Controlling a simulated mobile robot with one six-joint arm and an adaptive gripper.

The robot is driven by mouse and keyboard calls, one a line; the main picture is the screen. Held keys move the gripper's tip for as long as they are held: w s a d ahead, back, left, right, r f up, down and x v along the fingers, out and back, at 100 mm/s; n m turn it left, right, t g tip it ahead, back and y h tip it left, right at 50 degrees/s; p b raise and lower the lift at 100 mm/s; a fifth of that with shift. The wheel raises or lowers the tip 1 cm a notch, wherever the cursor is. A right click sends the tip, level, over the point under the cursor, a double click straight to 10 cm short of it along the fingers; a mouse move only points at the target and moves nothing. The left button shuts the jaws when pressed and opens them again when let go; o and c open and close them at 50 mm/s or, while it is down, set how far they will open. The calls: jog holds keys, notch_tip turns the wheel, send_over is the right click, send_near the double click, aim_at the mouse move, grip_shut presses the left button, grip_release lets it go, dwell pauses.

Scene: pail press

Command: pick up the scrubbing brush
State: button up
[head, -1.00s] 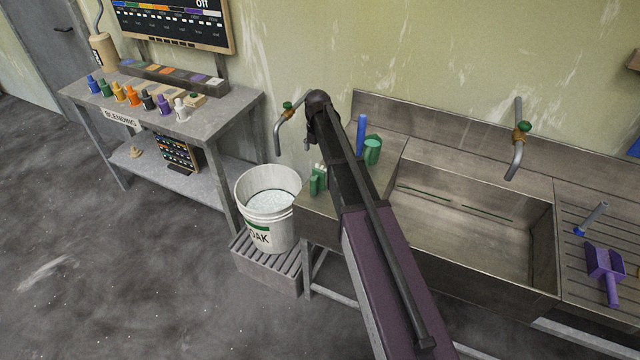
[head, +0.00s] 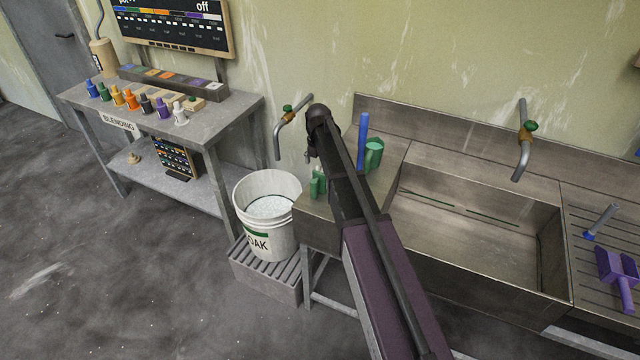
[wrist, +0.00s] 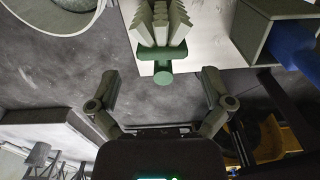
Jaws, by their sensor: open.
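The green scrubbing brush (head: 317,183) stands on the left end of the sink counter, partly hidden by my arm in the head view. In the wrist view the scrubbing brush (wrist: 161,55) shows pale grey-green bristles and a green body with a short round stub toward me. My gripper (wrist: 160,84) is open and empty, its two fingers apart. The stub lies ahead of the gap between the fingertips, about centred, and no contact shows. In the head view my gripper is not clearly visible behind my arm.
A green cup (head: 373,155) and a blue upright object (head: 362,142) stand close to the brush. A white pail (head: 269,225) stands on a slatted block left of the sink (head: 480,235). A purple tool (head: 617,268) lies on the drainboard. Open floor lies at left.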

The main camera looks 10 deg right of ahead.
aim_at(319, 172)
jog(key=shift+f, duration=0.1)
jog(key=shift+d+f+b, duration=0.1)
jog(key=shift+f+b, duration=2.45)
jog(key=shift+b, duration=0.1)
jog(key=c, duration=1.2)
jog(key=shift+r, duration=0.2)
notch_tip(319, 172, up, 10)
jog(key=p, duration=1)
jog(key=shift+f, duration=0.15)
